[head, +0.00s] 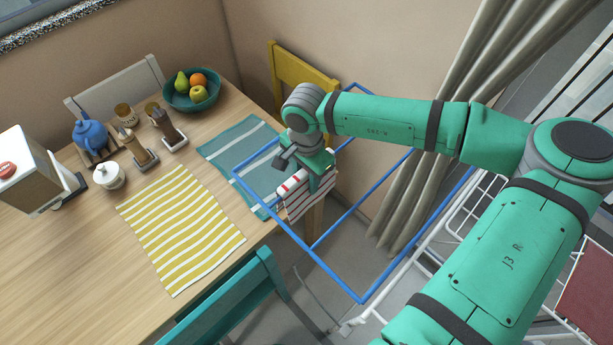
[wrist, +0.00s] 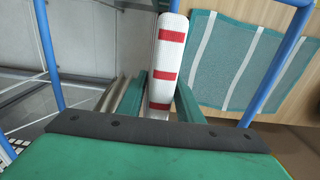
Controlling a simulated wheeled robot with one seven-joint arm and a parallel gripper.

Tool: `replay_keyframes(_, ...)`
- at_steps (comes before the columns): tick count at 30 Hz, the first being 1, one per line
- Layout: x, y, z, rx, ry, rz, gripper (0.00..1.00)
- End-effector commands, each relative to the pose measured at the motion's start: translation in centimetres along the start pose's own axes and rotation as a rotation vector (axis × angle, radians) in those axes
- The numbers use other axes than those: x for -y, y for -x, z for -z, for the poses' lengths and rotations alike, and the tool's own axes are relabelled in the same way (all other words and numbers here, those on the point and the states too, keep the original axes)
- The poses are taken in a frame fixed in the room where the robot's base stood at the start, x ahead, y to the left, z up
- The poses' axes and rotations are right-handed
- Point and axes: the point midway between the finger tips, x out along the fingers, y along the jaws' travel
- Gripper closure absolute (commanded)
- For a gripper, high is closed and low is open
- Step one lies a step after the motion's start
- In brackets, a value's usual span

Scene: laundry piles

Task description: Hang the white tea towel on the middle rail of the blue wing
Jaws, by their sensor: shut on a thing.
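The white tea towel (head: 308,196) has red stripes and hangs folded from my gripper (head: 318,172) in the head view. My gripper is shut on it, above the blue wing (head: 335,275) and beside the table's corner. The towel overlaps the opening between the wing's far rail (head: 262,150) and its middle rail (head: 352,211); I cannot tell whether it touches a rail. In the wrist view, the towel (wrist: 167,62) stands as a narrow folded strip between my fingers, with blue side rails (wrist: 48,55) to either side. Its lower part is hidden by my gripper.
The wooden table (head: 60,250) at left bears a yellow striped mat (head: 180,228), a teal striped mat (head: 232,150) and a fruit bowl (head: 190,98). A yellow chair (head: 300,68) and a curtain (head: 440,120) stand behind the wing. A teal chair (head: 225,300) is in front.

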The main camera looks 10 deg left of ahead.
Motion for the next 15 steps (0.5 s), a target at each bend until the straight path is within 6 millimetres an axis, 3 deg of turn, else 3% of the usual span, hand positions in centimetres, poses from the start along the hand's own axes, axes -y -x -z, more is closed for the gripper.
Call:
replay_keyframes(4, 0.01, 0.01, 0.01, 0.000, 0.000, 0.000, 0.92)
replay_keyframes(5, 0.01, 0.01, 0.01, 0.000, 0.000, 0.000, 0.65)
replay_keyframes(7, 0.01, 0.01, 0.00, 0.000, 0.000, 0.000, 0.48)
replay_keyframes(15, 0.00, 0.01, 0.00, 0.000, 0.000, 0.000, 0.46)
